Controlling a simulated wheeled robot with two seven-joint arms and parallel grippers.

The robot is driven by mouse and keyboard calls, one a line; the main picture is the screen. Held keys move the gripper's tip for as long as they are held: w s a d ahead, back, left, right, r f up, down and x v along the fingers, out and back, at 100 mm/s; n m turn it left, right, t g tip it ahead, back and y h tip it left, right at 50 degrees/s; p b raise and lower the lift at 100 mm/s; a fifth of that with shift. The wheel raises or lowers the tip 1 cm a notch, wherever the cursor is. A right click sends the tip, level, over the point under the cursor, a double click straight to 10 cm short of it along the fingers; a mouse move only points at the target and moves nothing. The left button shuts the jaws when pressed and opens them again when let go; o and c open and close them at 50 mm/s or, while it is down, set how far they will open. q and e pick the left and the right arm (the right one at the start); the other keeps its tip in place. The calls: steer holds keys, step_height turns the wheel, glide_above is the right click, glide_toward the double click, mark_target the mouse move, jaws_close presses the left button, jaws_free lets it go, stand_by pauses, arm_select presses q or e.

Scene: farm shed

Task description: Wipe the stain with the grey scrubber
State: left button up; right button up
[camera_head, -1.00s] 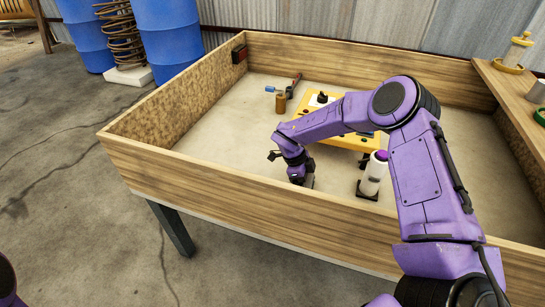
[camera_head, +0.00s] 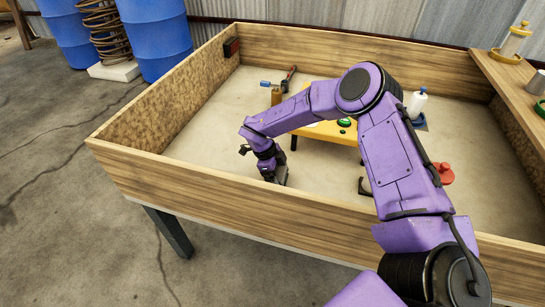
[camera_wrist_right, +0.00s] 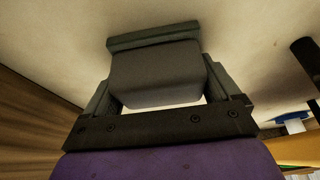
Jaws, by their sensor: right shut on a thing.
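My right gripper (camera_head: 275,179) is low inside the wooden-walled box, by its near wall. In the right wrist view it is shut on the grey scrubber (camera_wrist_right: 157,73), a dark grey block between the two fingers. The scrubber is close to the pale floor of the box (camera_wrist_right: 245,30); I cannot tell whether it touches. In the head view the scrubber is hidden or too small to make out. I see no clear stain in either view. My left gripper is out of view.
A yellow stand (camera_head: 325,131) is behind my right arm. A white bottle with a blue top (camera_head: 417,105), a red object (camera_head: 440,174) and a brown cylinder (camera_head: 277,96) stand in the box. The near wall (camera_head: 225,190) is close to the gripper. Floor to its left is clear.

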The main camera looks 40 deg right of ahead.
step_height(320, 180, up, 4)
steer(key=p, duration=0.3)
steer(key=shift+w+a, duration=0.1)
steer(key=shift+a, duration=0.05)
step_height(320, 180, up, 2)
steer(key=shift+w+r+p, duration=0.1)
steer(key=shift+p, duration=0.95)
steer(key=shift+r+p, duration=0.9)
steer(key=shift+r, duration=0.1)
